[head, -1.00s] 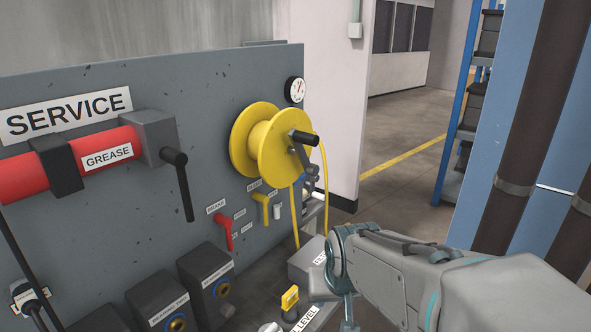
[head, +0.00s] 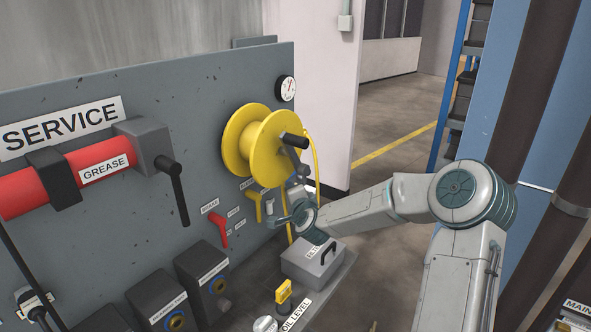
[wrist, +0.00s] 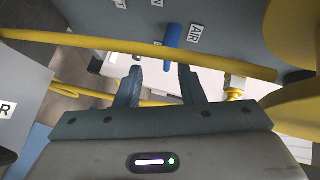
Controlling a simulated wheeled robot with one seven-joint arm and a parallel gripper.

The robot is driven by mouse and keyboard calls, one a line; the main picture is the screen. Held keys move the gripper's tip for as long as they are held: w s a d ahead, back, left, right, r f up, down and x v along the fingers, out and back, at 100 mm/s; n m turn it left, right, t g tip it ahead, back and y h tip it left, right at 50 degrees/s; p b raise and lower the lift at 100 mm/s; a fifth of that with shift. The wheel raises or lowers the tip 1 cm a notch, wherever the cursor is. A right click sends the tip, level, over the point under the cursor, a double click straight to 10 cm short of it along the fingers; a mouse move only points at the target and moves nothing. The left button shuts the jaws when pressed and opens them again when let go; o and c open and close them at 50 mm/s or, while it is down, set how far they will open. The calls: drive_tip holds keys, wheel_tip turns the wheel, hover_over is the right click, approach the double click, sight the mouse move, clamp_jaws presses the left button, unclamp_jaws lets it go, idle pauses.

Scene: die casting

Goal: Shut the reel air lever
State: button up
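The blue lever (wrist: 173,35) sits beside the AIR label (wrist: 195,34) on the grey panel in the wrist view, beyond my fingertips and near the gap between them. My gripper (wrist: 160,73) is open, with nothing between its fingers. The yellow hose (wrist: 130,44) crosses the wrist view between the fingertips and the lever's lower end. In the head view my gripper (head: 282,220) is below the yellow reel (head: 256,142), close to the panel. The blue lever is hidden there behind my wrist.
A yellow lever (head: 254,203) and a red lever (head: 219,229) are left of my gripper on the panel. A grey lidded box (head: 312,262) stands below my wrist. The reel's crank handle (head: 293,141) juts out above. Open floor lies to the right.

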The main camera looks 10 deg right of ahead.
drive_tip(key=w+d+m+p, duration=0.1)
drive_tip(key=w, duration=0.4)
drive_tip(key=w+d+h+p, duration=0.1)
drive_tip(key=w+p, duration=0.1)
drive_tip(key=w, duration=0.3)
drive_tip(key=w+d+m+p, duration=0.1)
drive_tip(key=w, duration=0.4)
drive_tip(key=shift+f+m+t+h, duration=0.3)
drive_tip(key=shift+f+t, duration=0.1)
clamp_jaws()
